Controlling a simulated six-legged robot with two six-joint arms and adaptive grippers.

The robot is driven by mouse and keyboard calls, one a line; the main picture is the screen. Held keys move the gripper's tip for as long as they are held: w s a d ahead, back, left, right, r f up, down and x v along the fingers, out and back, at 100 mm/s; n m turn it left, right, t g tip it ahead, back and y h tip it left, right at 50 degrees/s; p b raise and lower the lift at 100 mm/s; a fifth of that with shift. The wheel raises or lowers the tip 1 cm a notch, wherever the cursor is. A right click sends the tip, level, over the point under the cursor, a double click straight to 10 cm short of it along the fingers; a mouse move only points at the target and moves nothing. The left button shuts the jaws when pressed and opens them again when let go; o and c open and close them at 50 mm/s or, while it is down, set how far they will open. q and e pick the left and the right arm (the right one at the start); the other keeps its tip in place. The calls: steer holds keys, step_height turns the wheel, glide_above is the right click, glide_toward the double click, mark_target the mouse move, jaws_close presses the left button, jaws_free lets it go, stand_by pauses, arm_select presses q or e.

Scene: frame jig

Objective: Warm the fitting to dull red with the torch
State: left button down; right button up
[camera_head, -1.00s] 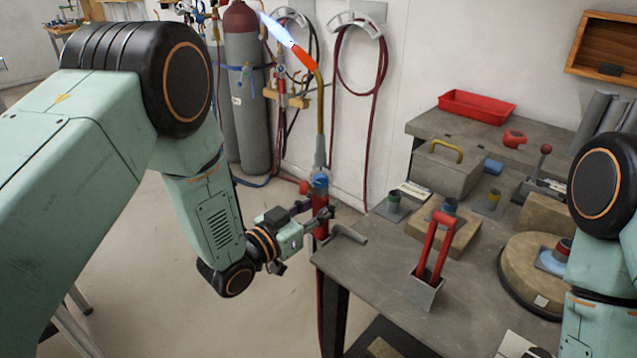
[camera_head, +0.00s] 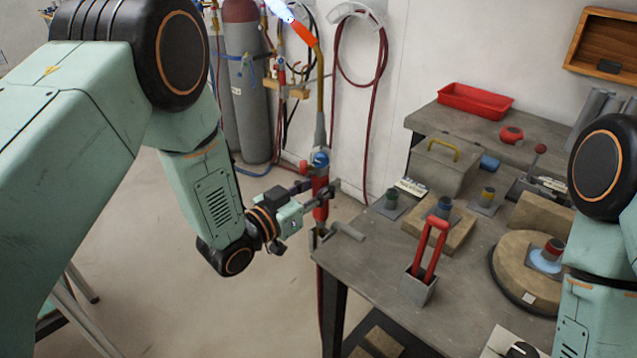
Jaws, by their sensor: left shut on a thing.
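The torch (camera_head: 320,200) stands upright in my left gripper (camera_head: 322,194), which is shut on its red handle, left of the bench. Its bent brass neck ends in an orange-red tip (camera_head: 303,33). A pale blue-white flame (camera_head: 280,10) points up and left, partly cut off by the top edge. Several short pipe fittings on small plates are on the bench: a green one (camera_head: 391,195), a blue one (camera_head: 444,207), a yellow-banded one (camera_head: 488,194) and a dark red one (camera_head: 553,247) on a round turntable. I cannot tell which is meant. My right gripper is out of view.
Red-handled tool (camera_head: 431,250) stands in a metal holder near the bench's front. A grey box (camera_head: 446,165) with a yellow handle and a red tray (camera_head: 475,100) are behind. Gas cylinders (camera_head: 246,90) and hoses line the wall. My right arm covers the bench's right end.

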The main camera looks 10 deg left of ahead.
arm_select(q)
steer(key=p+v, duration=0.2)
steer(key=v, duration=0.6)
steer(key=shift+r, duration=0.25)
stand_by(0.4)
